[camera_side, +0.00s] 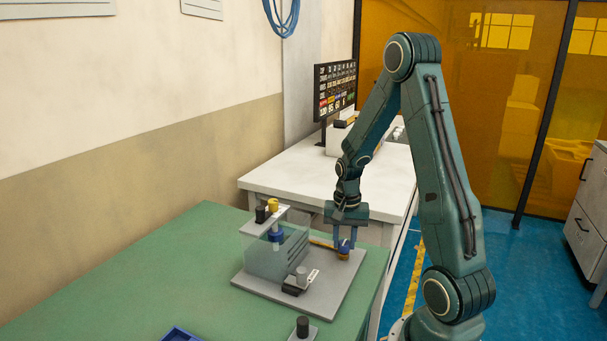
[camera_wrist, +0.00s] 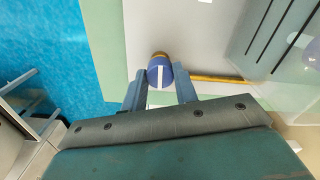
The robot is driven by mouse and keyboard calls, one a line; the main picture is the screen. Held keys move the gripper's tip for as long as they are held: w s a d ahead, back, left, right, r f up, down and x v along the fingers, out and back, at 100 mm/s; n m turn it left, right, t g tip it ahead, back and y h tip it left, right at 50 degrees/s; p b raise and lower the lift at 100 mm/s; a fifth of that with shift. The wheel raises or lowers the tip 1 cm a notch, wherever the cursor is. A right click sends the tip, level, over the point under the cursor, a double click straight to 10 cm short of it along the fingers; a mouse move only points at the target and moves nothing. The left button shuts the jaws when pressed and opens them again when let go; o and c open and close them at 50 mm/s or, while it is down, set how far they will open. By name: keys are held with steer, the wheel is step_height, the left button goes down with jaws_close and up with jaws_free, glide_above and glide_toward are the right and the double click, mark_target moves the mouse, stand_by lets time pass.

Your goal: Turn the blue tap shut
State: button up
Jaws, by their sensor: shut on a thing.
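The blue tap (camera_side: 344,246) is a small round blue knob on a brass body, on the right part of a grey base plate (camera_side: 325,291). In the wrist view the blue tap (camera_wrist: 160,74) has a white stripe, which runs nearly upright in the picture, across the line of the brass pipe (camera_wrist: 215,78). My gripper (camera_side: 345,241) points down over the tap. In the wrist view the fingers of my gripper (camera_wrist: 161,82) stand on either side of the knob, shut on it. The fingers partly hide the knob in the side view.
A clear tank (camera_side: 266,258) stands left of the tap on the plate, with a black knob, a yellow knob and a blue part at its top. The green bench (camera_side: 150,275) is mostly clear. A blue tray (camera_side: 181,334) and a black-topped item (camera_side: 302,328) are near the front.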

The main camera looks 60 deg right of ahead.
mark_target(344, 243)
steer(key=shift+m, duration=0.4)
steer(key=o, duration=1)
steer(key=shift+r, duration=0.1)
step_height(344, 243, up, 14)
steer(key=shift+f, duration=0.15)
stand_by(0.5)
